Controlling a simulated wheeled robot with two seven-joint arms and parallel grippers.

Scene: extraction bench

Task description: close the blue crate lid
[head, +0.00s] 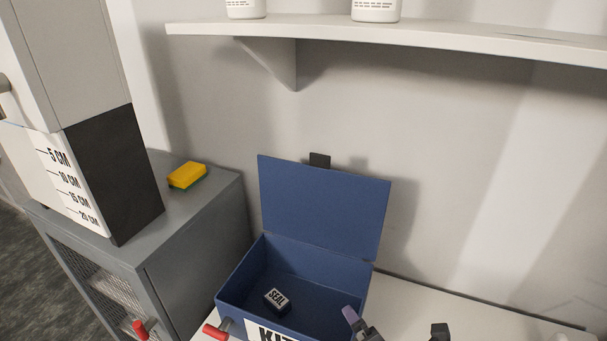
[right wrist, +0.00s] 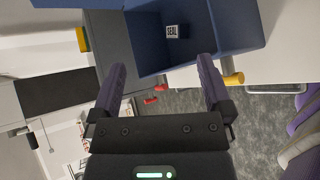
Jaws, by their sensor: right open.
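The blue crate (head: 318,270) stands on the white bench with its lid (head: 325,205) open, raised steeply at the back near the wall. A dark tab (head: 319,160) shows at the lid's top edge. Inside lies a small dark block marked SEAL (head: 277,300); it also shows in the right wrist view (right wrist: 173,31). My right gripper (right wrist: 161,75) is open and empty, with the crate (right wrist: 240,25) beyond its fingertips. In the head view part of it shows at the bottom edge, at the crate's front right. My left gripper is not in view.
A grey cabinet (head: 195,235) left of the crate carries a yellow-and-green sponge (head: 187,175) and a tall box with a centimetre scale (head: 70,180). Above, a white shelf (head: 420,37) holds two white containers. The bench right of the crate (head: 480,310) is mostly clear.

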